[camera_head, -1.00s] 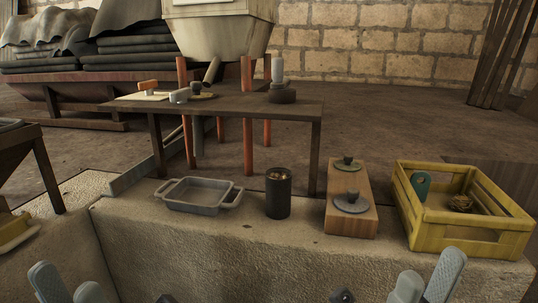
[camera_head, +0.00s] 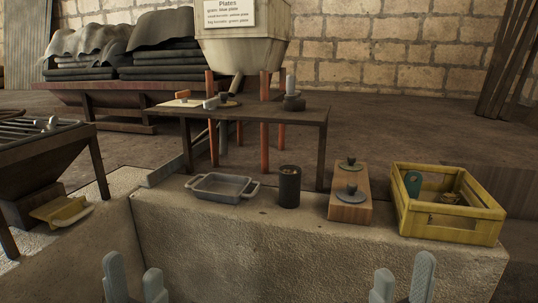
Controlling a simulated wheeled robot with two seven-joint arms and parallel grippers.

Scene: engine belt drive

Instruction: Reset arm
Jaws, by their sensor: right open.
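My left gripper (camera_head: 135,278) is at the bottom left, its two pale grey fingers pointing up and apart with nothing between them. My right gripper (camera_head: 403,278) is at the bottom right, also open and empty. Both are in front of the stone ledge (camera_head: 300,245) and touch none of the things on it. My arms behind the fingers are out of the picture.
On the ledge stand a grey metal tray (camera_head: 222,188), a dark cup (camera_head: 289,186), a wooden block with two knobbed discs (camera_head: 350,208) and a yellow crate (camera_head: 450,223). A dark table (camera_head: 255,112) stands behind. A grill (camera_head: 40,140) is at left.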

